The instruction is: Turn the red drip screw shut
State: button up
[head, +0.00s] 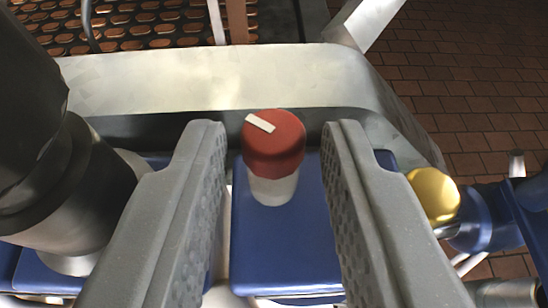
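The red drip screw (276,143) is a round red knob with a white line mark on its top, set on a pale collar on a blue block (282,250). The white mark slants from upper left to lower right. My gripper (275,140) is open, with one grey finger on each side of the knob. There is a visible gap between each finger and the knob in the picture. Nothing is held.
A metal rail (215,80) runs behind the knob. A yellow ball-shaped knob (434,193) on a blue fitting stands at the right, close to the right finger. A brick floor (470,90) shows at the right.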

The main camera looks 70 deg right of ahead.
grip_shut()
jog(key=shift+w+m+g+h+b, duration=0.25)
jog(key=shift+m+g+b, duration=0.25)
jog(key=shift+b, duration=0.5)
jog(key=shift+w+m+g+b, duration=0.1)
jog(key=shift+m+g+b, duration=0.5)
jog(key=shift+b, duration=0.2)
jog(key=shift+r+m+g+h+b, duration=0.1)
jog(key=shift+m+g+h+b, duration=0.15)
jog(key=shift+m+g+b, duration=0.25)
jog(key=shift+o, duration=0.7)
grip_release()
jog(key=shift+a, duration=0.1)
